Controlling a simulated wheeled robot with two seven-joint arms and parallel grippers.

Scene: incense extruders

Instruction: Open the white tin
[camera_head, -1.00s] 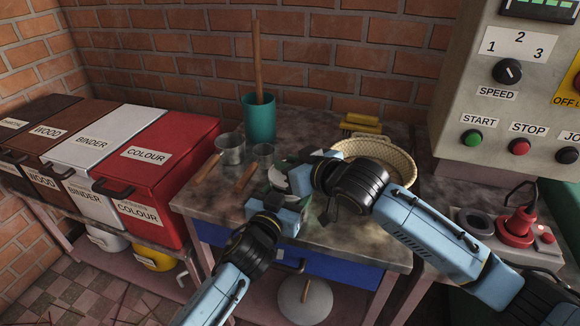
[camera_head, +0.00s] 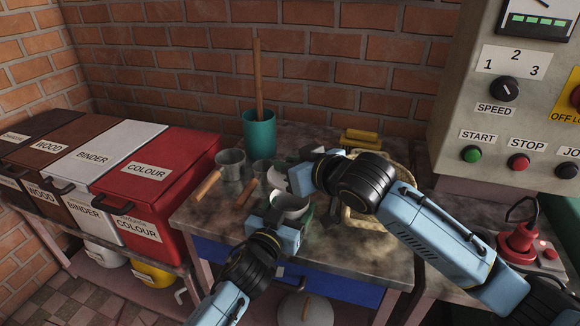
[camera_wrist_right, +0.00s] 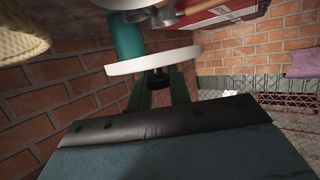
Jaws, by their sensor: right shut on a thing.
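The white tin (camera_head: 290,207) shows in the head view as an open-topped, bowl-like vessel above the worktop's front part. My left gripper (camera_head: 288,218) has its green fingers on either side of the tin, holding it. My right gripper (camera_head: 290,180) is shut on the dark knob of a round white lid (camera_head: 276,178). The lid is apart from the tin, up and to its left. In the right wrist view, the lid (camera_wrist_right: 152,62) appears edge-on, with its black knob (camera_wrist_right: 157,84) between my fingers. The tin's lower part is hidden by my left gripper.
A teal pot (camera_head: 259,135) with a wooden rod stands at the back. Metal scoops (camera_head: 231,162) lie left of my grippers. A cream basket (camera_head: 372,222) is partly behind my right arm. Labelled bins stand left, and a control panel (camera_head: 505,120) right.

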